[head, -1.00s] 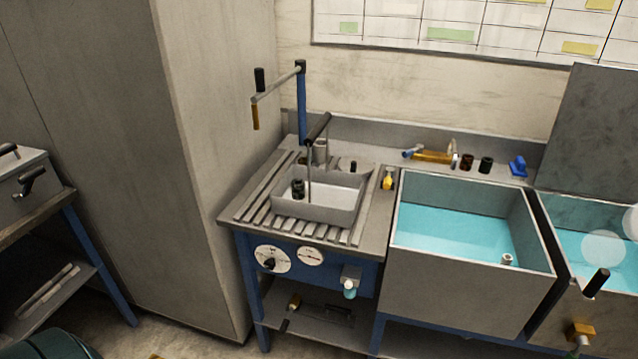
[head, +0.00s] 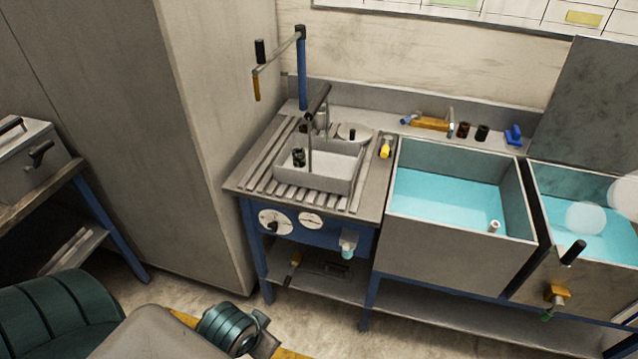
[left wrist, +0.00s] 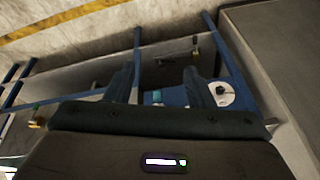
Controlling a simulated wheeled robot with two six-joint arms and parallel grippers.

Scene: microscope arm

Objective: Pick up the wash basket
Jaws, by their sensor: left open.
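A light grey open rectangular basin (head: 342,183) sits on a slatted draining top at the left of the wash bench. It looks like the wash basket, but I cannot tell for sure. A small black fitting (head: 299,157) shows inside it, and a thin upright rod passes in front of it. My left arm enters the head view at the bottom left, low and well in front of the bench. In the left wrist view my left gripper (left wrist: 160,78) is open and empty, with bench legs and a dial beyond it. My right gripper is not in view.
A sink of blue water (head: 450,200) stands right of the draining top, with a second tank (head: 570,215) beyond. A crank on a blue post (head: 302,70) rises behind the basin. A tall grey cabinet (head: 130,130) stands at the left. Floor before the bench is mostly clear.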

